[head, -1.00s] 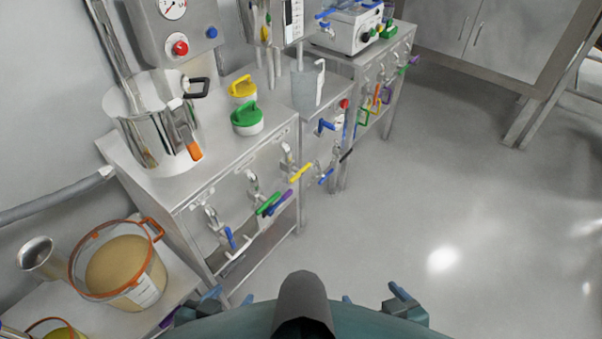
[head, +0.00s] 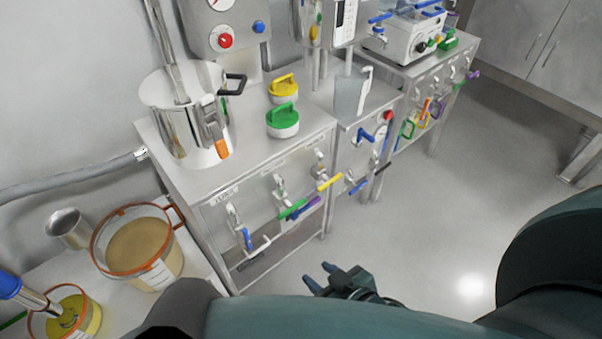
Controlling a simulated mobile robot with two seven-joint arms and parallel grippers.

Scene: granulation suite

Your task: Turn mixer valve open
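The steel mixer pot (head: 183,115) stands on the steel bench at left of centre, with an orange-tipped lever (head: 221,148) on its side. The bench front carries several valves: one with a blue handle (head: 247,239), one with a green handle (head: 291,209) close to a purple one (head: 307,208), and one with a yellow handle (head: 329,183). I cannot tell which one is the mixer valve. My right gripper (head: 318,277) is open and empty, low in front of the bench, apart from the handles. My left gripper is out of view.
Green (head: 283,121) and yellow (head: 284,88) lidded tubs and a red button (head: 225,41) are near the pot. A bucket of tan powder (head: 139,246) stands at lower left. More valves line the benches to the right. The grey floor (head: 450,200) is clear.

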